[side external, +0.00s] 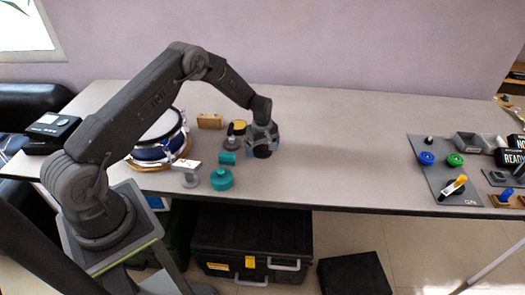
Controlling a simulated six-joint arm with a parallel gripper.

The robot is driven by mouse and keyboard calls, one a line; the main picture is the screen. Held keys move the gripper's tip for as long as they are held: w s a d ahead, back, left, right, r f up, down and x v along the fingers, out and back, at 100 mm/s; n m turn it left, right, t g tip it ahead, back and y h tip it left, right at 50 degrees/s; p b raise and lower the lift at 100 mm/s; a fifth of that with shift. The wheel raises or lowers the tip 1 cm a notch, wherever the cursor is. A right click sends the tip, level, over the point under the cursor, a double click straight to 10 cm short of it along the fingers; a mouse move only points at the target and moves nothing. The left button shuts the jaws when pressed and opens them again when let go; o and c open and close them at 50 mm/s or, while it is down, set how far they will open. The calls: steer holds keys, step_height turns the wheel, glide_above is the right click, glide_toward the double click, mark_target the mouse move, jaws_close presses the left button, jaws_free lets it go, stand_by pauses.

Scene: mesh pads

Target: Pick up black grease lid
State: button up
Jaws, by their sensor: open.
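My gripper (262,146) hangs low over the table, pointing down, left of the table's middle. A small round black piece (262,153), which looks like the black grease lid, shows right at its fingertips. I cannot tell whether the fingers touch it, and the gripper covers part of it. The jaws are open, though the fingers are too small here to show clearly. Just left of the gripper is a small round thing with a yellow top (239,126), close beside it.
Left of the gripper stand a teal jar (221,180), a small teal block (227,158), a tan box (210,121) and a blue-and-white drum-like object (158,146). A grey mat (432,180) with small parts lies at right. The table (335,150) between is clear.

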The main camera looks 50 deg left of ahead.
steer(key=shift+c, duration=0.3)
steer(key=c, duration=0.8)
steer(key=shift+c, duration=0.2)
step_height(320, 180, up, 9)
steer(key=shift+f, duration=0.1)
steer(key=shift+a+r, duration=0.15)
steer(key=shift+r, duration=0.2)
steer(key=a+n, duration=0.7)
steer(key=n, duration=1.1)
glide_toward(238, 125)
steer(key=shift+d+f, duration=0.1)
steer(key=shift+d, duration=0.05)
steer(key=shift+s+f+n, duration=0.1)
steer(key=shift+f+n, duration=0.15)
steer(key=shift+n, duration=0.25)
steer(key=shift+f, duration=2.95)
